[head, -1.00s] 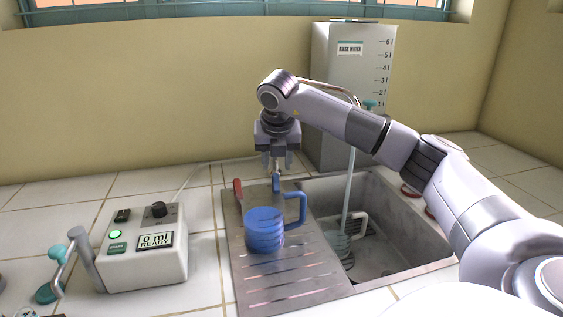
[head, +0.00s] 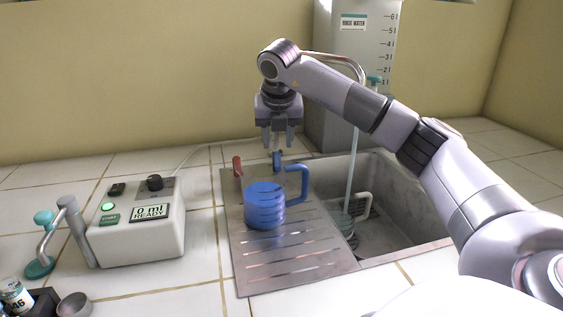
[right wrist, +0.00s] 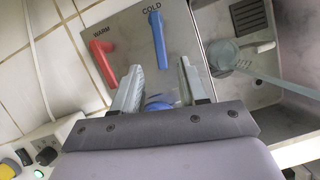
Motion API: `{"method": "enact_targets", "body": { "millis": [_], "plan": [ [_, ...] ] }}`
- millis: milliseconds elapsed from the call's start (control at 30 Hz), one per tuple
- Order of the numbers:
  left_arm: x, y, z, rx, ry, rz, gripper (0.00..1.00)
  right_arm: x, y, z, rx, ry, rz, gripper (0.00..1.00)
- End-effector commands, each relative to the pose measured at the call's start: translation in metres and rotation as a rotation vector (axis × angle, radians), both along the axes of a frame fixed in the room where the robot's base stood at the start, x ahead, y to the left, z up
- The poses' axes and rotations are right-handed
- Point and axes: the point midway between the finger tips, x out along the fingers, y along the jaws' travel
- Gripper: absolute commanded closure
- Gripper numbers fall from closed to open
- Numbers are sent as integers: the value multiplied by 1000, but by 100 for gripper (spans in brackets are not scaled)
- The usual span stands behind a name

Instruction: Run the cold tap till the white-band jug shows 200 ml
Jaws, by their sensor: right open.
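A jug with a white handle (head: 364,206) stands in the sink under a thin pale-blue stream (head: 351,170) from the curved spout. Its body is partly hidden, and I cannot read its level or make out a band. My left gripper is out of view.
The red warm lever (head: 237,166) is left of the cold one. A blue jug (head: 265,206) stands on the slotted drainboard (head: 247,270). A rinse-water tank (head: 336,100) stands behind. A white box (head: 140,235) reading 0 ml READY is at the left.

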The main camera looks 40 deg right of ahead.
Motion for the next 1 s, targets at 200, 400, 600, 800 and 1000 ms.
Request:
{"method": "enact_targets", "body": {
  "millis": [200,400,600,800,1000],
  "plan": [
    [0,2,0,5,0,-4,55,9,-9,-32,1,3,-1,57],
    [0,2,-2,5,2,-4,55,16,-14,-53,1,2,0,57],
    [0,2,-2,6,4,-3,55,18,-16,-58,0,0,1,57],
    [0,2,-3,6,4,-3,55,18,-15,-58,0,0,1,74],
    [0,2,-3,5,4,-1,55,18,-15,-57,0,0,0,100]
  ]
}}
